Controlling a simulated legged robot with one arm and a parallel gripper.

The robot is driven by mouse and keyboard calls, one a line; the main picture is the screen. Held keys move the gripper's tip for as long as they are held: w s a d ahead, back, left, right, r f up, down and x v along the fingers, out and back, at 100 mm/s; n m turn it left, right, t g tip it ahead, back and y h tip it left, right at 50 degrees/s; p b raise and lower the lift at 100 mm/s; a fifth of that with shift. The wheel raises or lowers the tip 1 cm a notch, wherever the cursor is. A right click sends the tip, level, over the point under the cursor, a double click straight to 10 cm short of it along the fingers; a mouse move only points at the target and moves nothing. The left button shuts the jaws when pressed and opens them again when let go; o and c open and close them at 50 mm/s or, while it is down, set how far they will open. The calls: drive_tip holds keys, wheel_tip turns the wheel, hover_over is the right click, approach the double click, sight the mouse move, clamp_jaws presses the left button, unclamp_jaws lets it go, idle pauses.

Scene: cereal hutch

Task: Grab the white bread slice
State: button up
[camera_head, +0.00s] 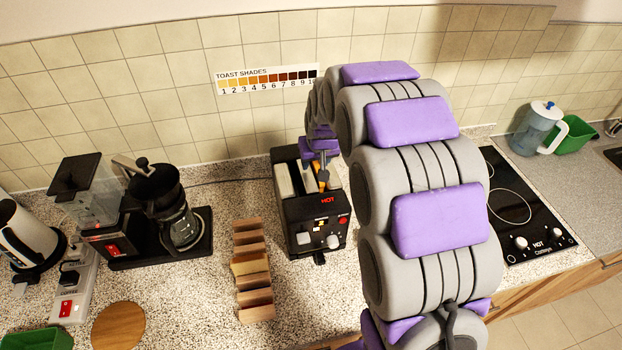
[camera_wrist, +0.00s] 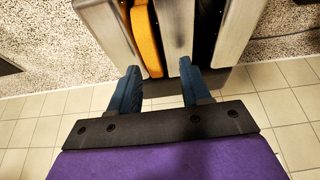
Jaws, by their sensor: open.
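The black toaster (camera_head: 300,238) stands on the counter, with pale metal strips along its top. In the wrist view its steel top (camera_wrist: 106,28) fills the upper part. An orange-yellow slice edge (camera_wrist: 147,38) shows in one slot; it looks like bread crust, and its faces are hidden. An orange patch also shows under my gripper in the head view (camera_head: 322,181). My gripper (camera_wrist: 159,80) is open over the toaster. Its two blue fingers are apart, with the slice edge and a steel divider between them in the picture. I cannot tell whether they touch anything.
A wooden rack (camera_head: 252,285) stands left of the toaster, with a paler tan piece (camera_head: 250,264) in it. A coffee maker (camera_head: 165,215) and kettle (camera_head: 25,235) are further left. A black hob (camera_head: 520,215) and blue jug (camera_head: 538,130) are right. The tiled wall is behind.

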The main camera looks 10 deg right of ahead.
drive_tip(key=shift+w+d+f, duration=0.1)
drive_tip(key=shift+d+f, duration=0.1)
drive_tip(key=shift+d, duration=0.45)
drive_tip(key=shift+w+d+f, duration=0.1)
drive_tip(key=shift+d+f, duration=0.1)
drive_tip(key=shift+d, duration=0.4)
drive_tip(key=a, duration=0.3)
drive_tip(key=c, duration=0.3)
drive_tip(key=shift+s+a, duration=0.1)
drive_tip(key=shift+a, duration=0.2)
drive_tip(key=shift+c, duration=1.6)
drive_tip(key=shift+d, duration=0.4)
drive_tip(key=shift+c, duration=0.7)
drive_tip(key=shift+d, duration=0.6)
clamp_jaws()
